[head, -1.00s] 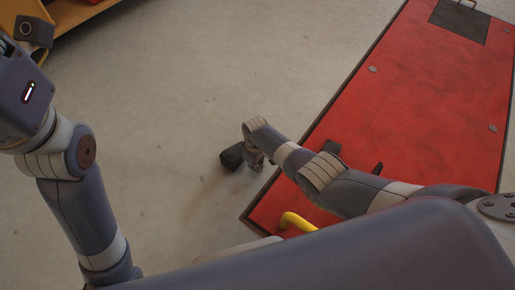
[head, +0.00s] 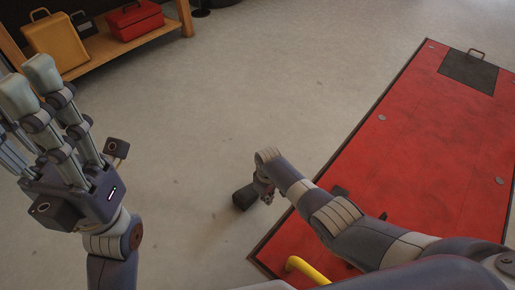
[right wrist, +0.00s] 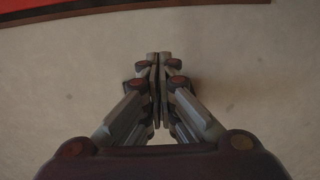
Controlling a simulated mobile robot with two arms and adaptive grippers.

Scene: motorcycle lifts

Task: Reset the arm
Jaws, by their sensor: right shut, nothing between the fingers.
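My right arm reaches out from the lower right in the head view, over the near left edge of the red lift platform (head: 400,165). My right gripper (head: 268,198) hangs at the arm's end, just left of the platform, over bare floor. In the right wrist view its fingers (right wrist: 158,72) meet and hold nothing. My left gripper (head: 30,82) is raised at the left of the head view with its fingers pointing up. Its fingers overlap in the picture, so I cannot tell whether they touch.
A yellow curved bar (head: 306,268) shows by the platform's near edge. A wooden shelf (head: 95,62) at the upper left bears a yellow case (head: 55,42) and a red toolbox (head: 135,20). The grey floor (head: 250,90) between shelf and platform is clear.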

